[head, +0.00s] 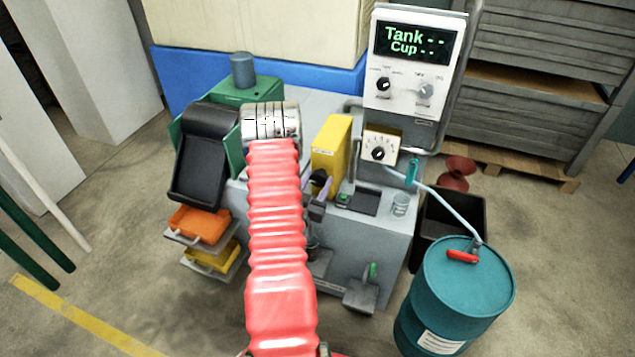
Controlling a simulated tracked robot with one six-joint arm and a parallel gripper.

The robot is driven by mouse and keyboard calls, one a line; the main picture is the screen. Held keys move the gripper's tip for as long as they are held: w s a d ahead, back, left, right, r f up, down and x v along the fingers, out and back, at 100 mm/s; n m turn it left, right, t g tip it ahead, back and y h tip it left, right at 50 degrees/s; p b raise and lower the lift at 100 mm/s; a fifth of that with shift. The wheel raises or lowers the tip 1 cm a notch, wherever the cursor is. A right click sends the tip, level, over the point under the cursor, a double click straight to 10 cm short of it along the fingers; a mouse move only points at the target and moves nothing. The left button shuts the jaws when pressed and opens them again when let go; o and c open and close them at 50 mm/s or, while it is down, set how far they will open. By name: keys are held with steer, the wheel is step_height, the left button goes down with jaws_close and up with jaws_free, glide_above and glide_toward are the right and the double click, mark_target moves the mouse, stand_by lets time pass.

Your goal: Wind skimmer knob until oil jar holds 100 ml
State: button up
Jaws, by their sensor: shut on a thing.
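A black knob (319,178) sits low on the front of a yellow box (333,142), which I take to be the skimmer; its label is too small to read. My gripper (319,188) is at this knob, with pale purple fingers on either side of it, and looks shut on it. My red sleeved arm hides part of the gripper. A small clear jar (400,204) stands on the grey machine top to the right; its oil level cannot be told. The display (411,42) reads "Tank --" and "Cup --".
A white dial box (380,146) with a black knob stands right of the yellow box. A teal drum (455,298) with a hose is at the right, a black bin (437,218) behind it. Orange (199,224) and yellow trays are at the left. Floor at the left is mostly clear.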

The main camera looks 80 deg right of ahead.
steer(key=shift+n, duration=0.6)
steer(key=o, duration=1)
steer(key=shift+o, duration=0.2)
steer(key=shift+a, duration=0.15)
steer(key=w+a, duration=0.1)
steer(key=a, duration=1.2)
steer(key=shift+w+a, duration=0.15)
steer(key=shift+a, duration=0.1)
